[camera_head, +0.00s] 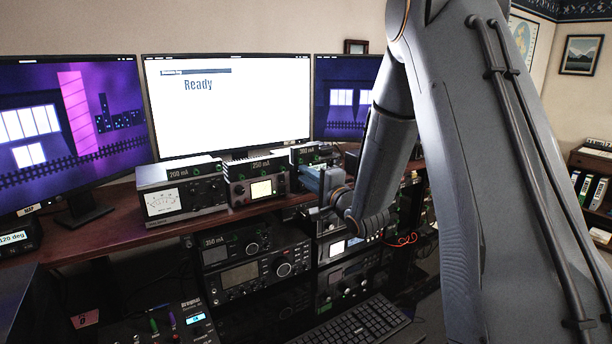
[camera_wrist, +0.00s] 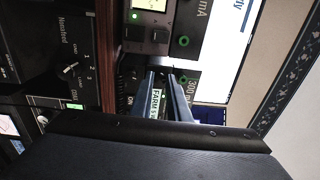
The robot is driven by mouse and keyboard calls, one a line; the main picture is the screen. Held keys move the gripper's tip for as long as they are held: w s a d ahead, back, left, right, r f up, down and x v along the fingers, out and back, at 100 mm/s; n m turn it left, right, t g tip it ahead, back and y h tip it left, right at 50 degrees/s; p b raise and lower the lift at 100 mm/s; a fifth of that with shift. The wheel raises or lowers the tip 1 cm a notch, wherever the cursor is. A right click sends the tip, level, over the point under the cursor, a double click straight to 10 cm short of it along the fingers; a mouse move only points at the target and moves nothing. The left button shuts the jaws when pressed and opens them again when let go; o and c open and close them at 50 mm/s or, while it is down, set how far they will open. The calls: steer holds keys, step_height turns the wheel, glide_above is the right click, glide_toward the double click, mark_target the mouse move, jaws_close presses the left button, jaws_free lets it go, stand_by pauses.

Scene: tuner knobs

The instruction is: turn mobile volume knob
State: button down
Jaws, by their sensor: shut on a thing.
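My gripper (camera_head: 322,184) reaches the front of a small dark radio (camera_head: 316,151) on the right part of the desk shelf, below the right monitor. In the wrist view my gripper (camera_wrist: 162,73) shows two long grey fingers, close together at the tips, against the front of that radio (camera_wrist: 190,78). They are shut on a small knob, which is mostly hidden between the tips.
A meter box (camera_head: 180,197) and another radio (camera_head: 262,187) stand left of my gripper on the wooden shelf. More radios (camera_head: 257,270) are racked below, close under the arm. Three monitors stand behind; the middle screen (camera_head: 226,115) reads "Ready". A keyboard (camera_head: 358,322) lies lower front.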

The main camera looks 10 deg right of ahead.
steer(key=shift+m, duration=0.4)
steer(key=c, duration=1.7)
jaws_free()
